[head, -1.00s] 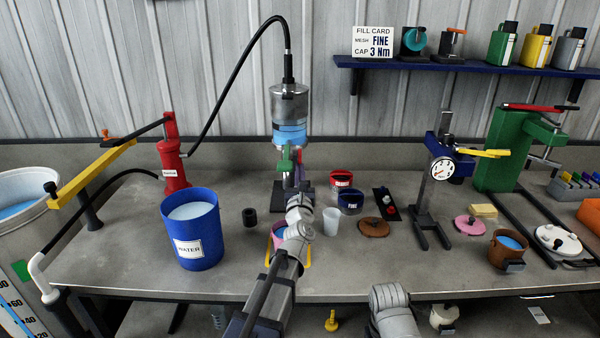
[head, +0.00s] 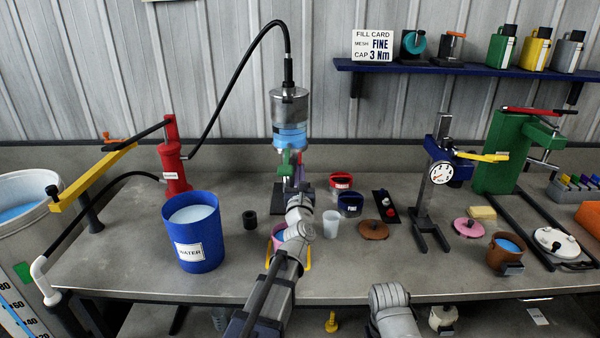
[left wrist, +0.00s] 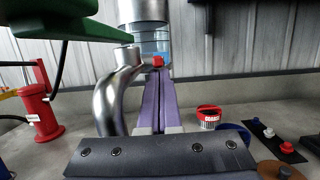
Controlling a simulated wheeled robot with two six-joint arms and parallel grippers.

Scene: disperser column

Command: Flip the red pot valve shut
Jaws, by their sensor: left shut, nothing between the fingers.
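The disperser column (head: 289,105) stands at the back middle of the bench, a metal cylinder with a clear, blue-filled section. A green lever (head: 286,160) sits beneath it and shows large at top left in the left wrist view (left wrist: 70,25). A curved metal spout (left wrist: 118,90) bends down beside it. A small red part (left wrist: 157,61), perhaps the red valve's handle, shows just beyond my fingertips; I cannot tell if they touch. My left gripper (left wrist: 159,76) is shut and empty, its purple fingers together, pointing at the column.
A blue water bucket (head: 195,240) stands left of my arm, with a red hand pump (head: 173,160) behind. A pink pot (head: 278,232) is partly hidden by my left arm. A white cup (head: 331,223) and red and blue tins stand close on the right.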

